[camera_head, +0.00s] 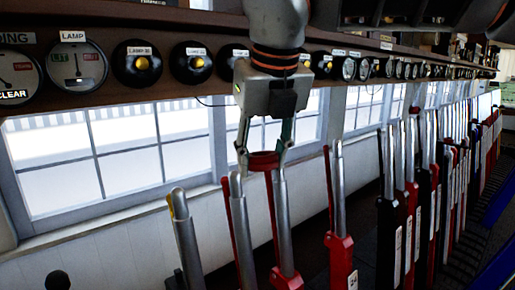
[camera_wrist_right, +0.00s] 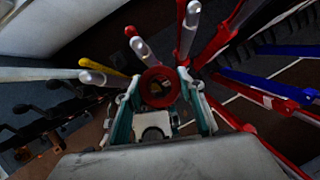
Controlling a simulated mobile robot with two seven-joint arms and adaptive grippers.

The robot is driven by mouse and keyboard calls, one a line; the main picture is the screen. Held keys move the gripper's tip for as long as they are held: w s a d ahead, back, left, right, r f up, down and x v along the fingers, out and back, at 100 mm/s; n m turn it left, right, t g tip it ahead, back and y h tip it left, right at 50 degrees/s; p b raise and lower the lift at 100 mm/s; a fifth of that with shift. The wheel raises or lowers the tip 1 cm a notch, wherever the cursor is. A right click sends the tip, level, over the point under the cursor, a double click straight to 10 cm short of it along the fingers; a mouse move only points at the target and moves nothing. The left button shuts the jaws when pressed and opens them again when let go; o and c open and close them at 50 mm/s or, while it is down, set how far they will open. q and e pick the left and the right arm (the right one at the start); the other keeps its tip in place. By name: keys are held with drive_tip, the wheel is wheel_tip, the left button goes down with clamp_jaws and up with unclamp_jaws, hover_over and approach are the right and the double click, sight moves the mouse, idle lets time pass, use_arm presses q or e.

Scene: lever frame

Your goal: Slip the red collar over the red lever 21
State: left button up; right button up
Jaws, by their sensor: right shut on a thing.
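My right gripper (camera_head: 263,152) hangs from above, its fingers shut on the red collar (camera_head: 263,161). In the right wrist view the collar (camera_wrist_right: 148,85) is a red ring between the fingertips (camera_wrist_right: 160,95). A silver-topped lever with a red base (camera_head: 285,235) stands just below and right of the collar in the head view. I cannot tell whether its top touches the collar. No number 21 is readable. My left gripper is not in view.
More levers stand close on both sides: a yellow-marked one (camera_head: 185,235) and a silver one (camera_head: 241,225) to the left, a red-based one (camera_head: 338,200) to the right, then a dense row. Round dials (camera_head: 77,64) line the shelf above the windows.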

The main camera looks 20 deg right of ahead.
sight(234, 171)
drive_tip(key=shift+a+r+n, duration=0.1)
drive_tip(key=shift+r+n, duration=0.2)
drive_tip(key=shift+r, duration=0.1)
drive_tip(key=shift+w+a+f, duration=0.2)
drive_tip(key=shift+w+a, duration=0.1)
drive_tip(key=shift+w, duration=0.45)
drive_tip(key=shift+w+a+f+p, duration=0.3)
drive_tip(key=shift+w+a+f, duration=0.15)
drive_tip(key=shift+w, duration=0.75)
drive_tip(key=shift+w+a+f+p, duration=0.35)
drive_tip(key=shift+w+a, duration=0.2)
drive_tip(key=shift+w, duration=0.7)
drive_tip(key=shift+w+a+f+p, duration=0.35)
drive_tip(key=shift+w+a, duration=0.15)
drive_tip(key=shift+w, duration=0.7)
drive_tip(key=shift+s+d+f+b, duration=0.1)
drive_tip(key=shift+s+f+b, duration=0.1)
drive_tip(key=shift+f+b, duration=1.05)
drive_tip(key=shift+f, duration=0.15)
drive_tip(key=shift+s+f+b, duration=0.1)
drive_tip(key=shift+f+b, duration=0.45)
drive_tip(key=shift+f, duration=0.15)
drive_tip(key=shift+s+d+f+b, duration=0.1)
drive_tip(key=shift+s+f+b, duration=0.05)
drive_tip(key=shift+f+b, duration=0.65)
drive_tip(key=shift+f, duration=0.1)
